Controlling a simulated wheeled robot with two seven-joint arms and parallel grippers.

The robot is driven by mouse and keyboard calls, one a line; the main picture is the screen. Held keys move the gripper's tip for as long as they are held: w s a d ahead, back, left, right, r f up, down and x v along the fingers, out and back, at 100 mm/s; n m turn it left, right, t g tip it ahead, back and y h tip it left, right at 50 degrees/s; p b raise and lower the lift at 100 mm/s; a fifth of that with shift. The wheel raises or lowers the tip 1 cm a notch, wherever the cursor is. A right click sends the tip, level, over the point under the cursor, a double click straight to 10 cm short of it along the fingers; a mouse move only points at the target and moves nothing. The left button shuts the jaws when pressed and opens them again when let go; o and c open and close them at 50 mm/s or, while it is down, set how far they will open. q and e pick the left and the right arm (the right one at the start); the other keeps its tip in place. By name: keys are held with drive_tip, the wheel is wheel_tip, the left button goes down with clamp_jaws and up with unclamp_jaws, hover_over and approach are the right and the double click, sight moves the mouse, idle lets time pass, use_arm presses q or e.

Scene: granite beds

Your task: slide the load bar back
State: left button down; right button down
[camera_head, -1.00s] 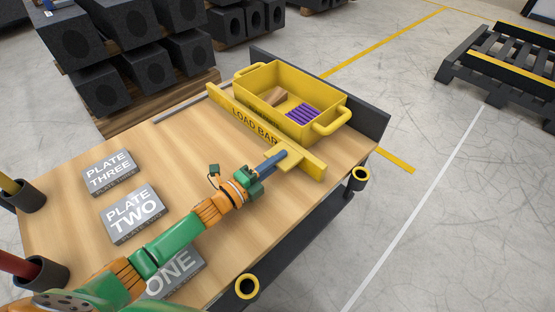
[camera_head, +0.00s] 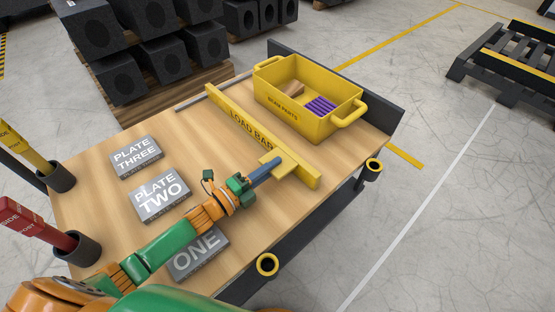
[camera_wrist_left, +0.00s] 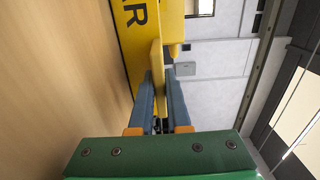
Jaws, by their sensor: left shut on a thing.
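The yellow load bar (camera_head: 232,119), marked LOAD BAR, stands across the wooden bench top, between the labelled plates and the yellow parts bin. A yellow tab sticks out from its near-right part. My left gripper (camera_head: 278,162) is shut on that tab. In the left wrist view, the blue fingers of the left gripper (camera_wrist_left: 159,95) lie on both sides of the yellow tab, and part of the load bar (camera_wrist_left: 134,45) shows beyond. A gap of bare wood shows between the bar and the bin. My right gripper is not in view.
The yellow bin (camera_head: 300,117) holds purple and brown parts, in front of a dark end board (camera_head: 375,112). Plate three (camera_head: 136,156), plate two (camera_head: 160,194) and plate one (camera_head: 198,252) lie on the bench. Posts stand in holders along the left edge.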

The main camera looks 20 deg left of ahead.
use_arm(q)
drive_tip(key=c, duration=0.9)
unclamp_jaws()
